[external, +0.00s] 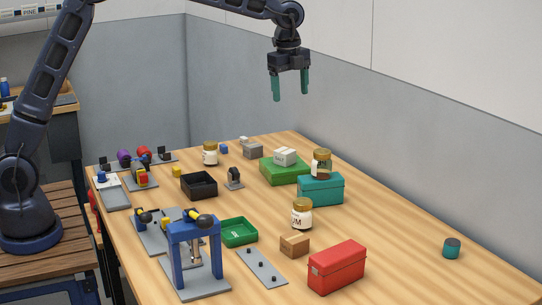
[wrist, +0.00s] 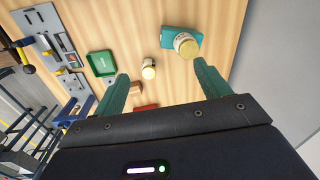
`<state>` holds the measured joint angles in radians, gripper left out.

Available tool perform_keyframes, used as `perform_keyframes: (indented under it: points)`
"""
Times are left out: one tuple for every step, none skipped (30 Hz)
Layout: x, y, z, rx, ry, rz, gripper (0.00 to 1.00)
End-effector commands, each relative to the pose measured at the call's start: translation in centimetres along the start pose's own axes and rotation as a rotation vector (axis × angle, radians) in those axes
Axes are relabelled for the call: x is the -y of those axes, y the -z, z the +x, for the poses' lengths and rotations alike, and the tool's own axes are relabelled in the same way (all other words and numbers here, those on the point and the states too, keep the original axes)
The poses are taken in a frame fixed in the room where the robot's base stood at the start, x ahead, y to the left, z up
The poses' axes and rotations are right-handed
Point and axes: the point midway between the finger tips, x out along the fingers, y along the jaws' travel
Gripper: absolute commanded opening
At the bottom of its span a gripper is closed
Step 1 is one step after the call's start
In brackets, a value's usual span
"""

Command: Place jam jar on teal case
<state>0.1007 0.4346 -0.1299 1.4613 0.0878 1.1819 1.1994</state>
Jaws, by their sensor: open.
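A teal case (external: 320,191) stands on the wooden table, right of centre. A jar (external: 321,163) with a dark brown body and pale label stands upright on its lid. A second jar (external: 302,214), with a pale label and light lid, stands on the table in front of the case. A third jar (external: 210,153) stands near the back. I cannot read the labels well enough to tell which is jam. My gripper (external: 290,97) is open and empty, high above the table. The wrist view shows the teal case (wrist: 173,40), the jar on it (wrist: 187,47) and the second jar (wrist: 149,69).
A red case (external: 337,270), a cardboard box (external: 295,246), a green tray (external: 239,233) and a blue press frame (external: 180,246) stand in front. The table's right side is mostly clear.

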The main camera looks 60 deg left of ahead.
Motion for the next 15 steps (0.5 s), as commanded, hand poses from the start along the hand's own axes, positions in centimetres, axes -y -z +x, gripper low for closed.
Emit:
perform_keyframes:
  points:
    - [-1.3,-0.8,-1.4,0.000,0.012,-0.037,0.75]
    - [-2.1,-1.3,-2.1,0.000,0.018,-0.062,0.75]
    - [-3.1,-1.9,-3.0,0.000,0.026,-0.095,0.75]
    - [-3.8,-2.3,-3.6,-0.001,0.032,-0.120,0.75]
    - [-4.6,-2.8,-4.2,-0.002,0.039,-0.145,0.75]
    - [-5.7,-3.4,-5.0,-0.004,0.047,-0.179,0.75]
    - [-6.5,-3.8,-5.5,-0.005,0.052,-0.204,0.75]
    - [-7.3,-4.3,-6.0,-0.006,0.057,-0.229,0.75]
    - [-8.4,-4.9,-6.7,-0.008,0.065,-0.264,0.75]
    - [-9.2,-5.4,-7.2,-0.011,0.071,-0.290,0.75]
    - [-10.1,-5.8,-7.6,-0.013,0.076,-0.315,0.75]
    - [-11.2,-6.4,-8.2,-0.016,0.084,-0.348,0.75]
    - [-12.1,-6.8,-8.7,-0.019,0.090,-0.374,0.75]
    - [-13.0,-7.2,-9.0,-0.021,0.096,-0.400,0.75]
    - [-14.2,-7.8,-9.5,-0.025,0.102,-0.434,0.75]
